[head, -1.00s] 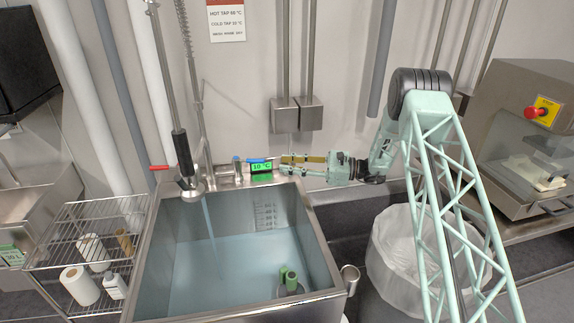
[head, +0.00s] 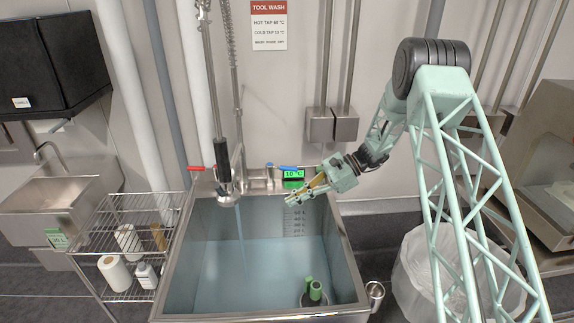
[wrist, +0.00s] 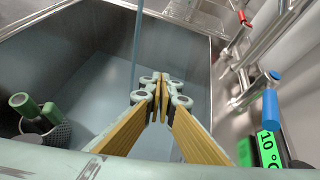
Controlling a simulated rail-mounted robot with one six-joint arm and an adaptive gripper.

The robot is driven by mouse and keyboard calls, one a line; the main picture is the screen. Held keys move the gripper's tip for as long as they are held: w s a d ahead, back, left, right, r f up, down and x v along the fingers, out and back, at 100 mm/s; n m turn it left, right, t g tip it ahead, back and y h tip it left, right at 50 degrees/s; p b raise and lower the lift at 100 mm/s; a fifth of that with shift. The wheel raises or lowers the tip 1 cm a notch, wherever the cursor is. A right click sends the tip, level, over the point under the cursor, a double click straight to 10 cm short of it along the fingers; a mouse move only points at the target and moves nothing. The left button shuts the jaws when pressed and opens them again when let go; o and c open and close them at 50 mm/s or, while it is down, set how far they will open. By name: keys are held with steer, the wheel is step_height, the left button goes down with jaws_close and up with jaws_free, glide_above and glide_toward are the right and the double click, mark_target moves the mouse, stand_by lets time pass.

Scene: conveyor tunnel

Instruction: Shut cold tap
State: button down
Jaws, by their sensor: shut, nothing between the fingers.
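The cold tap's blue lever (head: 289,168) points right, above a green display (head: 293,176) reading 10 °C on the sink's back rim. In the wrist view the blue lever (wrist: 270,110) is at the right, beside the display (wrist: 268,150). My gripper (head: 290,200) is shut and empty. It is over the sink's back right part, in front of and below the display, apart from the lever. In the wrist view its fingertips (wrist: 161,92) meet over the basin. A water stream (head: 241,235) runs from the spout (head: 226,190) into the sink.
The red lever (head: 200,168) is left of the spout. The steel sink (head: 355,262) holds water; a holder with green-handled things (head: 313,290) is at its front right. A wire rack (head: 112,225) stands left, a white-lined bin (head: 410,270) right.

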steer(key=s+r+n+h+p, duration=0.1)
steer(key=s+n+h+p, duration=0.25)
steer(key=h, duration=0.35)
steer(key=w+a+r+n+t+h+p, duration=0.1)
steer(key=w+a+r+n+t+h, duration=0.1)
steer(key=r, duration=0.6)
steer(key=w+a+r+n+t+h+p, duration=0.1)
steer(key=w+a+r+n+t+h, duration=0.1)
steer(key=w+r, duration=0.5)
steer(key=n+t+h, duration=0.1)
steer(key=n+t, duration=0.1)
steer(key=n, duration=0.1)
steer(key=shift+a+r+p, duration=0.35)
steer(key=shift+r+p, duration=0.05)
steer(key=shift+f+n, duration=0.2)
steer(key=shift+n, duration=0.05)
